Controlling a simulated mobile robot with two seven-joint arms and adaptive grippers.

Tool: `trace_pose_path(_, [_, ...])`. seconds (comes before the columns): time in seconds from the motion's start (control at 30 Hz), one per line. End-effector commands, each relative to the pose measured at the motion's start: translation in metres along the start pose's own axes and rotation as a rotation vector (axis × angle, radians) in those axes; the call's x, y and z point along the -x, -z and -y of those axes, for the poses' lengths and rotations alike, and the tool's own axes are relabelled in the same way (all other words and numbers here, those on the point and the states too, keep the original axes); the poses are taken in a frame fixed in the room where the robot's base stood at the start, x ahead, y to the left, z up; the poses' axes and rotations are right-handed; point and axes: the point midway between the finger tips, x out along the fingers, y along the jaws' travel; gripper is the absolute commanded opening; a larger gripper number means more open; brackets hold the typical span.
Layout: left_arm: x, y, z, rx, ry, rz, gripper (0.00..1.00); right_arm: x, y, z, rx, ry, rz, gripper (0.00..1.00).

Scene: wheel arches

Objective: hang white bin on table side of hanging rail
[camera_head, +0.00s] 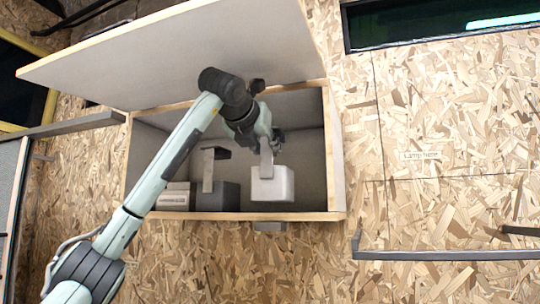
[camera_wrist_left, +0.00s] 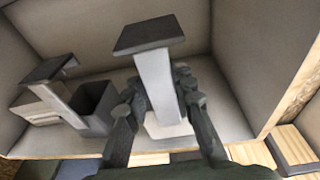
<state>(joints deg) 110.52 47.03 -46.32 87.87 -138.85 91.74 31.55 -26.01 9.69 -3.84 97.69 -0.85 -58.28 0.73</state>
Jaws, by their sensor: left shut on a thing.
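The white bin (camera_head: 272,184) is inside the open wooden box, near the front edge, with its upright strip rising towards my left gripper (camera_head: 266,138). In the left wrist view, my left gripper (camera_wrist_left: 163,118) is shut on the white bin's pale upright strip (camera_wrist_left: 155,80), which has a dark hooked top. The fingers hide part of the bin's body. I cannot tell whether the bin touches the box floor. A grey rail (camera_head: 445,255) shows at the lower right; another grey bar (camera_head: 75,127) is at the left. I cannot tell which is the hanging rail. My right gripper is not in view.
A dark grey bin (camera_head: 217,196) with its own hook and a pale bin (camera_head: 175,198) stand left of the white bin. The box's raised lid (camera_head: 180,55) lies above, and the box's front edge (camera_head: 240,216) is close. The chipboard floor (camera_head: 430,200) at right is mostly clear.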

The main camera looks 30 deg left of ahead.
Motion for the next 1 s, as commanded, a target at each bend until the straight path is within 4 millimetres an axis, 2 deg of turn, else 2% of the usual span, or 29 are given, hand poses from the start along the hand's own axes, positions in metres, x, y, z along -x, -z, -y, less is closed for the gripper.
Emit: trace_pose_path(1.0, [0.101, 0.020, 0.000, 0.001, 0.001, 0.004, 0.00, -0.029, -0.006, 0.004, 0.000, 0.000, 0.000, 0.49])
